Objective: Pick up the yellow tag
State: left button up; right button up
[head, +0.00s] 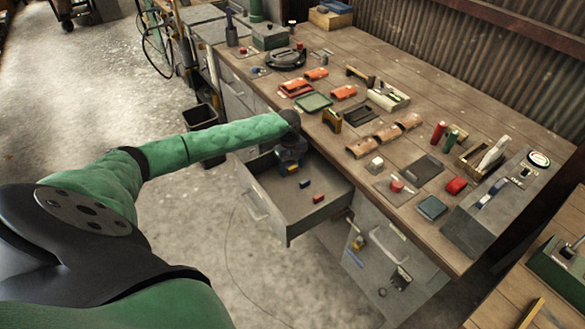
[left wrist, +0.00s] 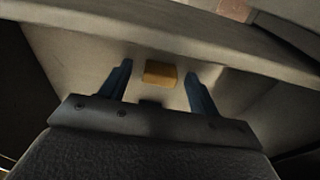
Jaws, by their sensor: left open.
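The yellow tag (left wrist: 160,74) is a small block lying in the open drawer (head: 262,190). In the left wrist view it sits between and a little beyond the two blue fingertips of my left gripper (left wrist: 158,80), with a gap on each side. In the head view my left gripper (head: 291,165) reaches down into the back part of the drawer and mostly covers the tag. The gripper is open and holds nothing. My right gripper is in neither view.
A blue block (head: 305,184) and a red block (head: 318,198) lie in the drawer nearer its front right. The drawer walls rise around the gripper. The workbench top (head: 330,150) overhangs the drawer's back and carries several tools and parts.

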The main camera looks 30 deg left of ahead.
pick_arm(q)
jog(key=shift+f, duration=0.2)
jog(key=c, duration=1.1)
jog(key=shift+o, duration=0.2)
jog(key=shift+r, duration=0.15)
